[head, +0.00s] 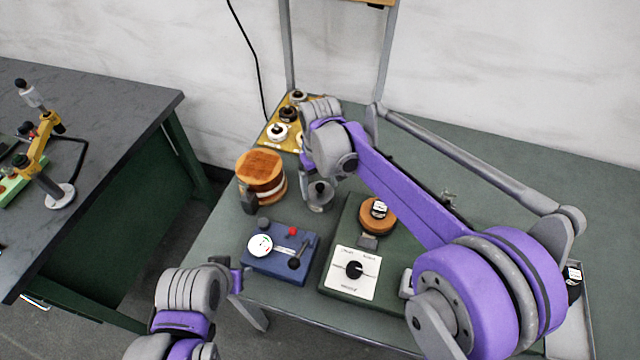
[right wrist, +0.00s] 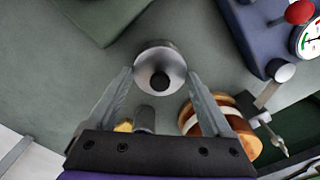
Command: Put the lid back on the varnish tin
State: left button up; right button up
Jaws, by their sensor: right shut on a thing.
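My right gripper (head: 319,190) is over the table between the copper spool and the green board. In the right wrist view, its two fingers (right wrist: 158,78) are shut on a silver round piece (right wrist: 142,58) with a dark knob in its middle. The piece also shows in the head view (head: 320,201). I cannot tell whether it is the lid alone or the lid on a tin, or whether it touches the table. No other varnish tin can be made out. My left gripper (head: 237,281) is low at the table's front edge, its fingers too unclear to read.
The copper spool (head: 262,164) stands left of the right gripper. A blue gauge box (head: 279,263) and a green board (head: 337,272) with a dial panel are in front. A yellow tray (head: 271,143) with several small parts lies behind. A second table (head: 110,110) is left, across a gap.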

dwell(0.4)
jog(key=o, duration=1.1)
jog(key=shift+r+p, duration=1.55)
jog(key=shift+r, duration=1.95)
pick_arm(q)
jog(key=r, duration=0.1)
jog(key=w+r, duration=0.1)
jog(key=r, duration=0.2)
jog(key=shift+w+r, duration=0.2)
jog(key=shift+w, duration=0.2)
pick_arm(e)
grip_shut()
pick_arm(q)
jog(key=shift+s+f, duration=0.1)
jog(key=shift+f, duration=0.1)
pick_arm(e)
jog(key=shift+f, duration=0.25)
